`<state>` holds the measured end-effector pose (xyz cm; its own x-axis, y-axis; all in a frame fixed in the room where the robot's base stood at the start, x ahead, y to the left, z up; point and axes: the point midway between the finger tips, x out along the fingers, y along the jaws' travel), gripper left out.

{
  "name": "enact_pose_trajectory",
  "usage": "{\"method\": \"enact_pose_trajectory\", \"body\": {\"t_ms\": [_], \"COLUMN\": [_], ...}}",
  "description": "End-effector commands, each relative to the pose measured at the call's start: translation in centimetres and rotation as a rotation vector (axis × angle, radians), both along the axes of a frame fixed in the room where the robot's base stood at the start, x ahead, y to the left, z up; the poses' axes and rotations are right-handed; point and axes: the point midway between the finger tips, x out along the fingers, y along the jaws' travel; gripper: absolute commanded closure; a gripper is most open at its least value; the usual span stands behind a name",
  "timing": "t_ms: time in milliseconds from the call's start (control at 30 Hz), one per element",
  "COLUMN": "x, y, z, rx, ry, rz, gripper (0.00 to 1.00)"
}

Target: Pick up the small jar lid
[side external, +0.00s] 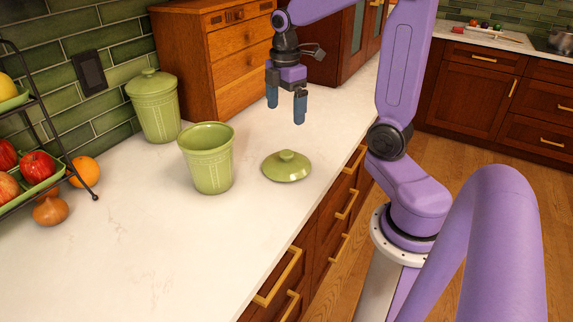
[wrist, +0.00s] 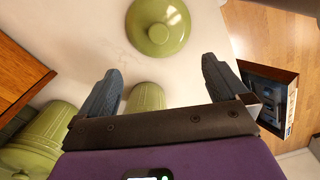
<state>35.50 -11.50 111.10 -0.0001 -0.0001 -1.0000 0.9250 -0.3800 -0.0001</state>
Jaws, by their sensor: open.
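The small green jar lid (side external: 287,166) lies flat on the white counter, knob up, just right of an open green jar. In the wrist view the lid (wrist: 158,25) is at the top middle, beyond the fingertips. My gripper (side external: 286,106) is open and empty, above the counter and behind the lid in the side view. In the wrist view my gripper's two fingers (wrist: 160,75) are spread apart, with nothing between them touching.
The open green jar (side external: 208,160) stands close left of the lid. A taller lidded green jar (side external: 154,108) stands by the tiled wall. A wooden drawer chest (side external: 213,60) stands at the back. A fruit rack (side external: 40,150) is at left. The front counter is clear.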

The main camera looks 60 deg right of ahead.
Motion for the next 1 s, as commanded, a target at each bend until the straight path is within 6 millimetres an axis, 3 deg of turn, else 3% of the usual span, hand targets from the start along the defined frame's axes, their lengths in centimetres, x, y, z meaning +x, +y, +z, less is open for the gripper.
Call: {"method": "enact_pose_trajectory", "body": {"t_ms": [400,767,1000], "x": [-0.1,-0.1,-0.1], "y": [0.0,-0.1,-0.6], "z": [-7.8,-10.3,-13.3], "rx": [0.0,0.0,0.0], "ry": [0.005,0.002,0.005], "rz": [-0.002,-0.002,-0.001], "gripper": [0.0,0.0,0.0]}}
